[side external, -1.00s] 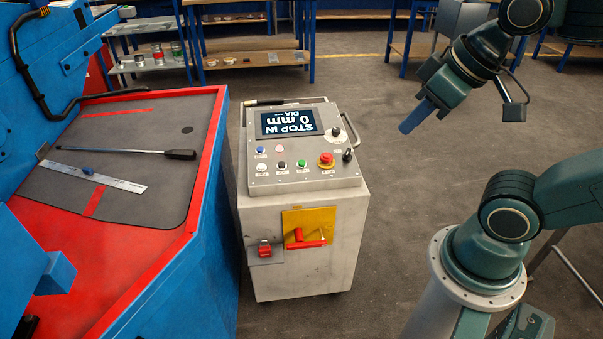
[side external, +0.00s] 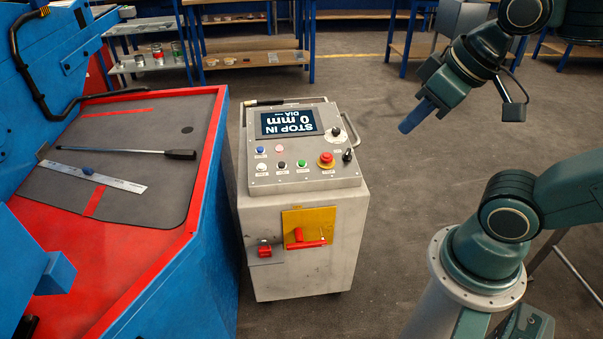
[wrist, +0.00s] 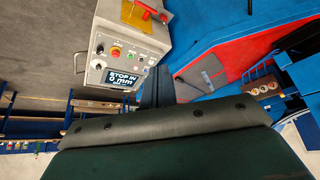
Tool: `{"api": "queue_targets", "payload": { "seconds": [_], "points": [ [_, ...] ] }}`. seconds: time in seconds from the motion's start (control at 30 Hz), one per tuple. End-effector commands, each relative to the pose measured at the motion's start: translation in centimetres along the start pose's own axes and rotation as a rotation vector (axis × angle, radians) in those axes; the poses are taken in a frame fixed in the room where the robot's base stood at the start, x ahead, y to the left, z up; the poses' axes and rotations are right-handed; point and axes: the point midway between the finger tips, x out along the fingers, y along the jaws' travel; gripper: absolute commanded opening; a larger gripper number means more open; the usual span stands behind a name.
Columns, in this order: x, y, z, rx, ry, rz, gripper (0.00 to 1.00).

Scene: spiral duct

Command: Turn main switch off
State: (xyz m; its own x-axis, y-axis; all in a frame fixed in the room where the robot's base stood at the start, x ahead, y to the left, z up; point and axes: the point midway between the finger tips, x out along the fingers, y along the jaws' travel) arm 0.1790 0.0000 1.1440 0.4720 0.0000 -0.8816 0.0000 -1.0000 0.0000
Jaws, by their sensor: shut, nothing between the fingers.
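The main switch appears to be the red handle (side external: 306,243) on a yellow plate (side external: 294,216) on the front of the grey control cabinet (side external: 300,275). The handle lies about horizontal. In the wrist view, the red handle (wrist: 146,8) shows at the top edge, partly cut off. My gripper (side external: 412,118) is shut and empty, with blue fingers pointing down and left. It hangs in the air to the right of the cabinet, well apart from the handle. In the wrist view its dark fingers (wrist: 154,88) show beside the cabinet.
A smaller red switch (side external: 264,249) sits left of the yellow plate. The sloped panel carries a screen (side external: 290,122), several buttons and a red emergency stop (side external: 326,159). A blue and red machine (side external: 205,215) stands close left of the cabinet. The floor to its right is clear.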

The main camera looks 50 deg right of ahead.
Motion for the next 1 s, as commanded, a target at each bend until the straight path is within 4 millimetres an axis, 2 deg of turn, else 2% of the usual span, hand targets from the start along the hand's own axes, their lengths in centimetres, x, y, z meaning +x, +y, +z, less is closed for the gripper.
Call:
{"api": "queue_targets", "payload": {
  "seconds": [0.03,0.2,0.37,0.57,1.0],
  "points": [
    [0.0,0.0,0.0,0.000,0.000,0.000,0.06],
    [0.0,0.1,-0.3,0.011,-0.004,0.003,0.35],
    [0.3,0.5,-1.5,0.050,-0.021,0.011,0.35],
    [1.1,1.7,-4.4,0.151,-0.057,0.033,0.35],
    [5.3,6.5,-11.3,0.427,-0.146,0.091,0.35]
  ]
}}
